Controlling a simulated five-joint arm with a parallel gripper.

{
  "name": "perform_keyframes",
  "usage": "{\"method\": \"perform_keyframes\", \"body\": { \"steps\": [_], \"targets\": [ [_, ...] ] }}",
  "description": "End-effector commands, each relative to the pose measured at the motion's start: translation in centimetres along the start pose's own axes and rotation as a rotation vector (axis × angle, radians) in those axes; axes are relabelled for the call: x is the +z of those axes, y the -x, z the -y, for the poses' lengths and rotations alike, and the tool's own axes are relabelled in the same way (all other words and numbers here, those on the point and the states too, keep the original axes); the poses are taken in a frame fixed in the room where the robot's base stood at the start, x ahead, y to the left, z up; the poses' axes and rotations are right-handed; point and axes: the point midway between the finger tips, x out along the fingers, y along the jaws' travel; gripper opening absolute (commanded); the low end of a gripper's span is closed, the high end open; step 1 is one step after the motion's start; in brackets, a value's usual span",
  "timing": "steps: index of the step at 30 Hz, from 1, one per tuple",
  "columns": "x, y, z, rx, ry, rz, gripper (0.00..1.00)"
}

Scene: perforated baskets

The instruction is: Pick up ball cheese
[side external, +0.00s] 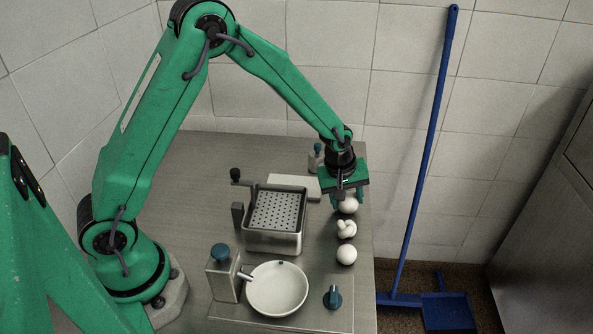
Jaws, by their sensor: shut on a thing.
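A row of white cheeses lies along the right edge of the metal table. The far one is a round ball cheese (348,206). My gripper (347,196) points down and is shut on it; the fingers partly hide its top. I cannot tell whether it touches the table. A knotted white cheese (346,229) sits just in front of it. Another round ball cheese (347,254) lies nearest, apart from my gripper.
A metal tray with a perforated basket (277,211) stands left of the cheeses. In front are a white bowl (277,288), a blue-topped dispenser (222,272) and a blue knob (333,297). A white slab (294,184) and a small bottle (315,158) are behind.

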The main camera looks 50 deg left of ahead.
Motion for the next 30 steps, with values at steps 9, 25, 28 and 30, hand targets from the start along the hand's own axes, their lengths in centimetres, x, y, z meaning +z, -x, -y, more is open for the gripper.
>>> {"method": "perform_keyframes", "body": {
  "steps": [9,25,28,30],
  "targets": [
    [-0.2,1.9,-0.5,0.004,0.0,-0.002,0.24],
    [5.9,8.7,-1.3,0.013,-0.004,0.029,0.24],
    [7.3,9.8,-1.4,0.015,-0.004,0.037,0.24],
    [8.2,10.5,-1.4,0.015,-0.003,0.041,0.24]
  ]
}}
